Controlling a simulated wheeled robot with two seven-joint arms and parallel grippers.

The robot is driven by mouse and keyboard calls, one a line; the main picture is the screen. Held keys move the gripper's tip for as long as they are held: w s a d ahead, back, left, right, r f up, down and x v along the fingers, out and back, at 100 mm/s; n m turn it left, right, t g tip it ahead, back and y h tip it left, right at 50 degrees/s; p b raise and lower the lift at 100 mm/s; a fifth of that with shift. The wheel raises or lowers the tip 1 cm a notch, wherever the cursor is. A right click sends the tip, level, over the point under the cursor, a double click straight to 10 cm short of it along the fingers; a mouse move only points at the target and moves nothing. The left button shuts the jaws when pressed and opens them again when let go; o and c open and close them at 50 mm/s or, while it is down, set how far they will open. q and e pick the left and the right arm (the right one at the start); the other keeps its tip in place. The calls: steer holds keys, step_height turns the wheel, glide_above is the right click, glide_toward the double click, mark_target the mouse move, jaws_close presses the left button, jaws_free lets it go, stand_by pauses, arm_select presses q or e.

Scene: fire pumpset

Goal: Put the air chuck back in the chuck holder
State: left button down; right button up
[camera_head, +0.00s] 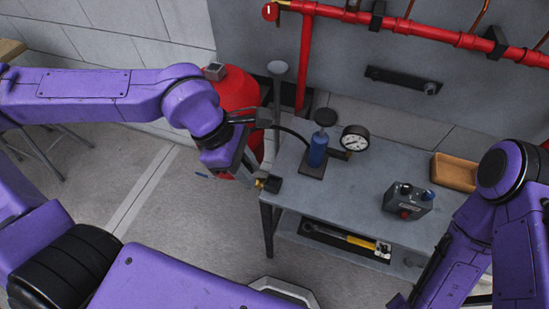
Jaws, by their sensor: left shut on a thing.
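My left gripper (254,178) points down at the left edge of the grey table, shut on a small brass piece (260,184) that looks like the air chuck. The gripper hides most of it. A black block (273,184) at the table's left corner, which looks like the chuck holder, is right beside the brass piece. I cannot tell whether the chuck is inside it or just next to it. A black hose (290,131) arcs from the blue pump (318,150) toward my left wrist. My right arm shows at the right, but its gripper is out of view.
A pressure gauge (355,138) stands by the pump on the table (350,185). A yellow-handled tool (348,236) lies below. A red tank (238,93) stands behind my left arm.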

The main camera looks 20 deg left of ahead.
arm_select(q)
steer(key=w+d+f, duration=0.1)
steer(key=w+f, duration=0.1)
steer(key=f, duration=0.1)
steer(key=w+d+f, duration=0.1)
steer(key=w+f, duration=0.1)
steer(key=f, duration=0.1)
steer(key=w+d+f+b, duration=0.1)
steer(key=w+f, duration=0.1)
steer(key=f, duration=0.2)
steer(key=shift+w+d, duration=0.1)
steer(key=shift+w, duration=0.05)
steer(key=shift+w+f, duration=0.1)
steer(key=c, duration=0.9)
jaws_free()
